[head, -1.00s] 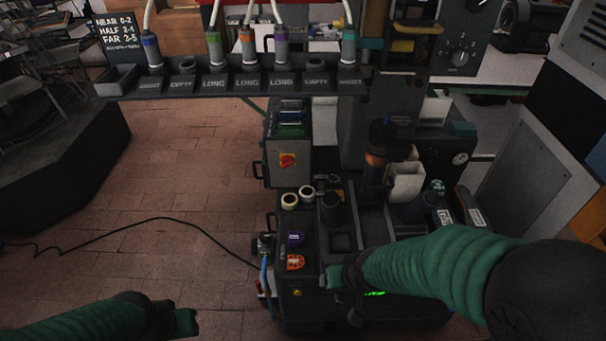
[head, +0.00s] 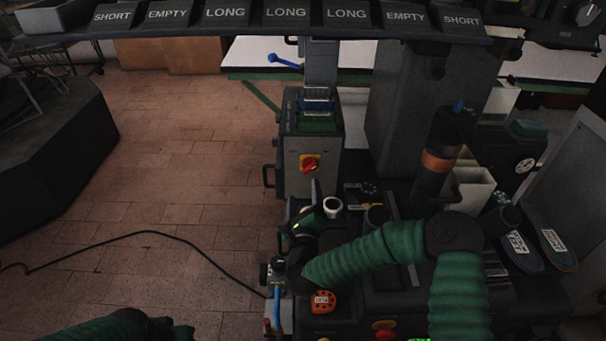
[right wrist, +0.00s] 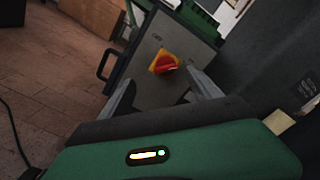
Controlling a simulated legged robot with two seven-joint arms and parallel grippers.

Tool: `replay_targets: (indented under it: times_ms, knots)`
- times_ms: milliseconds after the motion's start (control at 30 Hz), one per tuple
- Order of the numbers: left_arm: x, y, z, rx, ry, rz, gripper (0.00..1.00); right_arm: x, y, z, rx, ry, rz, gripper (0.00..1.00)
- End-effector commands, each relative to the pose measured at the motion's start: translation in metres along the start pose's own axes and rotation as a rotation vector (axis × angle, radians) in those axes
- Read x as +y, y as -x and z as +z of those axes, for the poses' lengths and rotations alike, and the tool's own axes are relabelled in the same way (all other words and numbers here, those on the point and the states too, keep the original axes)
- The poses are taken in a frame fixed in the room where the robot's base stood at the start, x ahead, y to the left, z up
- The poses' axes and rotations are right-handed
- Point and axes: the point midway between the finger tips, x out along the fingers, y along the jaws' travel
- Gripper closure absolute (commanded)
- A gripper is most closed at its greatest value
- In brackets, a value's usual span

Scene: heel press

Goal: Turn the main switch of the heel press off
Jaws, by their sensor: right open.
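The main switch (head: 310,164) is a red rotary knob on a yellow plate, on the front of a grey control box. In the right wrist view the switch (right wrist: 164,62) shows beyond and between the fingertips, with a gap left. The exact angle of its handle is hard to read. My right gripper (head: 304,197) is open and empty, just below and in front of the switch; its two grey fingers (right wrist: 162,88) point at the box face. My left gripper (head: 182,330) is at the bottom left edge, mostly cut off, far from the box.
The control box (head: 325,150) has a dark side handle on its left. A cream roll (head: 332,207) stands close to my right gripper. An orange labelled knob (head: 322,302) sits below my forearm. A labelled rack (head: 285,25) crosses the top.

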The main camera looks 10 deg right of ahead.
Motion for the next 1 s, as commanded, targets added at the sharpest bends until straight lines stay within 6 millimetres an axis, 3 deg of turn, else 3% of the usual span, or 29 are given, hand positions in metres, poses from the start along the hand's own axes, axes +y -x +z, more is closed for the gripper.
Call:
replay_targets:
  times_ms: [200,400,767,1000]
  knots:
    - [0.001,-0.014,0.003,0.0,-0.002,0.001,0.64,0.0,-0.058,-0.005,0.003,0.0,-0.004,0.27]
    - [0.001,-0.02,0.005,0.0,-0.002,0.001,0.64,0.003,-0.093,0.001,0.0,0.007,-0.001,0.27]
    - [0.001,-0.021,0.005,0.0,-0.002,0.0,0.64,0.0,-0.105,-0.001,0.001,0.004,0.0,0.27]
    - [0.001,-0.021,0.005,0.0,-0.002,0.001,0.64,0.001,-0.104,0.0,0.0,0.005,0.0,0.57]
